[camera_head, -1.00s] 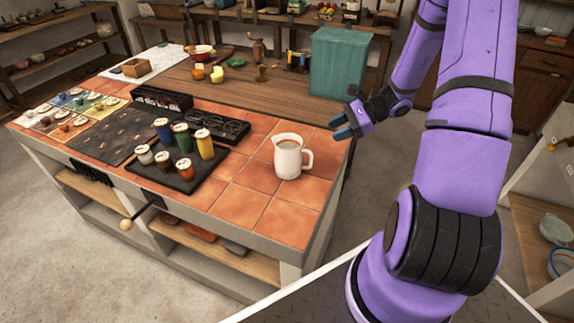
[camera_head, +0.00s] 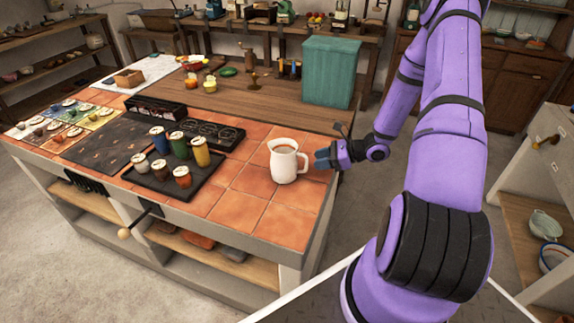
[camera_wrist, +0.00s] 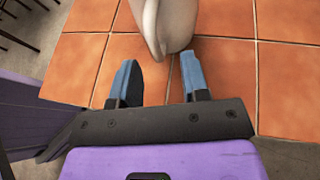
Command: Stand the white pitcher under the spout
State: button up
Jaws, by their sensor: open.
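The white pitcher (camera_head: 284,163) stands upright on the orange tiled counter, with brown contents showing at its mouth and its handle toward the right. My gripper (camera_head: 322,158) is just to the right of the pitcher, low over the counter's right edge. In the wrist view, my gripper (camera_wrist: 158,75) is open, its two blue fingers apart with bare tile between them. The pitcher (camera_wrist: 166,20) lies just ahead of the fingertips, its handle side closest; I cannot tell whether they touch. I cannot make out a spout with certainty.
A black tray (camera_head: 165,186) with several coloured jars stands left of the pitcher. A dark ring-topped rack (camera_head: 214,133) lies behind it. A teal box (camera_head: 329,72) stands on the wooden table behind. The tiles in front of the pitcher are clear.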

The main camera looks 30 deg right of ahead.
aim_at(306, 162)
jog(key=shift+s+x, duration=0.25)
jog(key=shift+x, duration=2.35)
jog(key=shift+a, duration=0.2)
grip_shut()
